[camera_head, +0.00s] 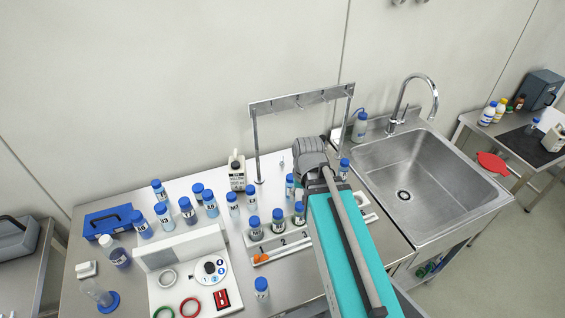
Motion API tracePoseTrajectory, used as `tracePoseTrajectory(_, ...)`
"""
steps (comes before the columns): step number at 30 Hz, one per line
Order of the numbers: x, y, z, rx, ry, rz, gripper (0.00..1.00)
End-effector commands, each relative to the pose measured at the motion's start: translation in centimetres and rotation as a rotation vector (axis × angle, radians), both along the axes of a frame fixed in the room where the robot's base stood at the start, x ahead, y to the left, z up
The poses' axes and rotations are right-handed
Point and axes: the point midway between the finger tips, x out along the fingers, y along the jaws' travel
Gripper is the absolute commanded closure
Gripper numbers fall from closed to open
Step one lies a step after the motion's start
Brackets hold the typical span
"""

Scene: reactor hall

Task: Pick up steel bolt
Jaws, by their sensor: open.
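I cannot make out a steel bolt for certain. A small pale metallic thing (282,163) shows on the white bench top under the metal rack, too small to identify. My arm reaches across the bench from the lower right, with its dark grey wrist end beside the rack's right post. The fingers of my gripper do not show; the arm hides them and part of the bench beneath.
Several blue-capped bottles (211,204) crowd the bench around a numbered holder (263,243). A metal rack (300,99) stands behind. A blue case (108,220) lies left, a white tray (180,262) in front. A steel sink (425,180) adjoins at right.

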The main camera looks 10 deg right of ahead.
Motion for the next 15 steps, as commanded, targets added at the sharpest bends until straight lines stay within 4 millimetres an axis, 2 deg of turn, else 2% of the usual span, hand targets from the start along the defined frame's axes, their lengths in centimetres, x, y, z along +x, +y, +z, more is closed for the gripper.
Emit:
tracePoseTrajectory(1,1.3,-0.1,-0.6,0.019,-0.001,-0.047,0.40)
tracePoseTrajectory(5,4.3,-0.3,-1.7,0.090,0.006,-0.221,0.40)
tracePoseTrajectory(15,13.9,-2.1,-4.1,0.340,0.093,-0.799,0.40)
